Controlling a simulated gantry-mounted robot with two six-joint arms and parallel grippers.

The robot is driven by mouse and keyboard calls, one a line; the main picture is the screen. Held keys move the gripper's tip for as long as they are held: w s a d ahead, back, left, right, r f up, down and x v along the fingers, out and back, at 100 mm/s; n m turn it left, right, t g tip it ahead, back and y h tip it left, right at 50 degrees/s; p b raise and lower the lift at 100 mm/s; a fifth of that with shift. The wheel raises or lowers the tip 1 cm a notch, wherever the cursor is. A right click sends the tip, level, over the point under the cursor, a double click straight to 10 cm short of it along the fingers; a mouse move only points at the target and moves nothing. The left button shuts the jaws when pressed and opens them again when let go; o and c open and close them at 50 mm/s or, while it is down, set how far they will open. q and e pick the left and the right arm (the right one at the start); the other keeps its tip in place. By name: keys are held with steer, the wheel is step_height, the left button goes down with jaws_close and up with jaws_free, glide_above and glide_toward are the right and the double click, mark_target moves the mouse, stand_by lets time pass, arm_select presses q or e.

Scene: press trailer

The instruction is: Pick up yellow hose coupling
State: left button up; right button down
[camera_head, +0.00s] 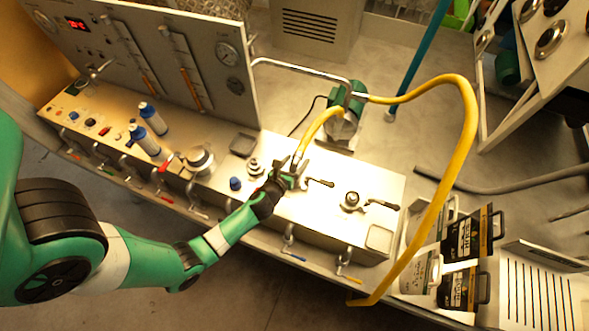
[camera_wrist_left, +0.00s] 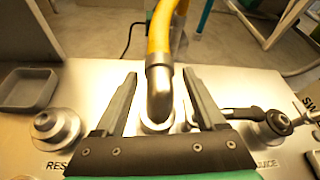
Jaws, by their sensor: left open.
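The yellow hose (camera_head: 470,130) loops from a metal pipe over the bench and down past its right end. Its near end carries a metal coupling (camera_wrist_left: 159,92), which stands at the panel top between my left gripper's fingers in the left wrist view. My left gripper (camera_head: 292,168) is open around the coupling, with a visible gap on each side. In the head view the fingers largely hide the coupling, and the yellow hose end (camera_head: 318,130) rises behind them. My right gripper is out of view.
The metal bench (camera_head: 330,220) has a round fitting (camera_head: 352,199) with a black lever to the right and a square recess (camera_wrist_left: 27,88) to the left. Blue-white bottles (camera_head: 152,118) and a gauge panel (camera_head: 150,60) stand further left. Black boxes (camera_head: 460,240) sit at right.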

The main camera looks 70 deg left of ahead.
arm_select(q)
jaws_close()
stand_by(0.3)
stand_by(1.1)
